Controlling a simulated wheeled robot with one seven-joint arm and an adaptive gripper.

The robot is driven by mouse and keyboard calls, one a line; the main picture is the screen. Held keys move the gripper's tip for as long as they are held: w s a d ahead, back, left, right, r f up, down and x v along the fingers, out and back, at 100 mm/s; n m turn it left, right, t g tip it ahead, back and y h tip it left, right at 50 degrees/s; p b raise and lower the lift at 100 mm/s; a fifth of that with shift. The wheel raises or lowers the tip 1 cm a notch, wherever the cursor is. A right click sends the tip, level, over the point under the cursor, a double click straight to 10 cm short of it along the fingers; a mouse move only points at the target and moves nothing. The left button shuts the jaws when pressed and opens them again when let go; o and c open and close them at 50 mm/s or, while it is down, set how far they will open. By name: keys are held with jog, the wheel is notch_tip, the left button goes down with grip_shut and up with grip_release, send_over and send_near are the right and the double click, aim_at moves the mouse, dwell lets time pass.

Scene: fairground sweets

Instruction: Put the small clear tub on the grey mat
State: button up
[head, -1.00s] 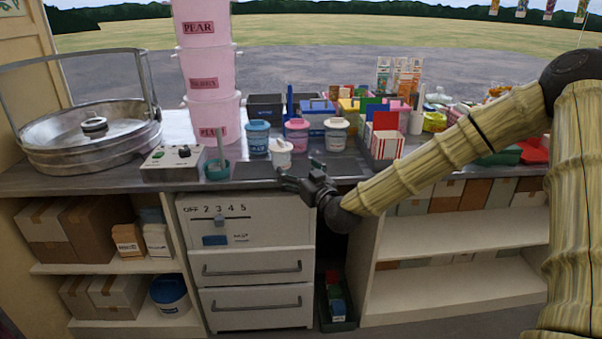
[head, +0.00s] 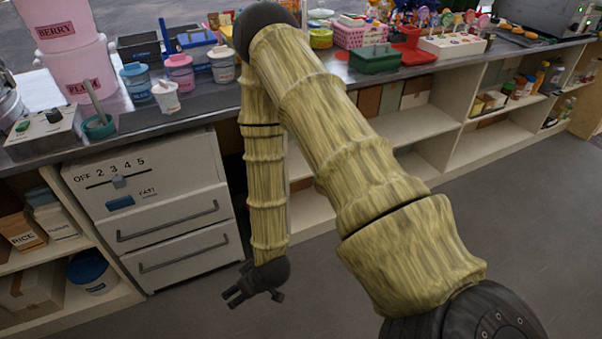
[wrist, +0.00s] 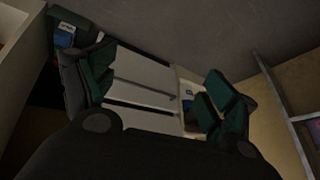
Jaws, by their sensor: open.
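A small pale tub with a white lid (head: 166,96), which looks like the small clear tub, stands near the counter's front edge in the head view. It is upright apart from the view's slant. A dark grey area, apparently the grey mat (head: 197,107), lies at its base. Its edges are hard to make out, so I cannot tell how fully the tub rests on it. My gripper (head: 240,292) is low in front of the drawers, well below the counter and apart from the tub. It is open and empty; the wrist view shows its spread fingers (wrist: 155,80).
A teal pot (head: 99,126) and a control box (head: 45,131) stand left of the tub. Blue (head: 135,83), pink (head: 179,74) and white (head: 222,66) jars stand behind it. The white drawer unit (head: 160,205) is beside my gripper. Floor on the right is clear.

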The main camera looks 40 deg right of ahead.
jog(key=s+d+f+g+h, duration=0.1)
jog(key=s+f+g, duration=0.1)
jog(key=s, duration=0.8)
jog(key=s+d+f+m+g+h, duration=0.1)
jog(key=s+d+f+g, duration=0.1)
jog(key=s, duration=0.8)
notch_tip(320, 180, down, 2)
jog(key=shift+s+f+g, duration=0.25)
jog(key=shift+s+g, duration=0.15)
jog(key=shift+g, duration=0.3)
jog(key=shift+d, duration=0.1)
notch_tip(320, 180, up, 14)
jog(key=p, duration=1.4)
jog(key=shift+r, duration=0.25)
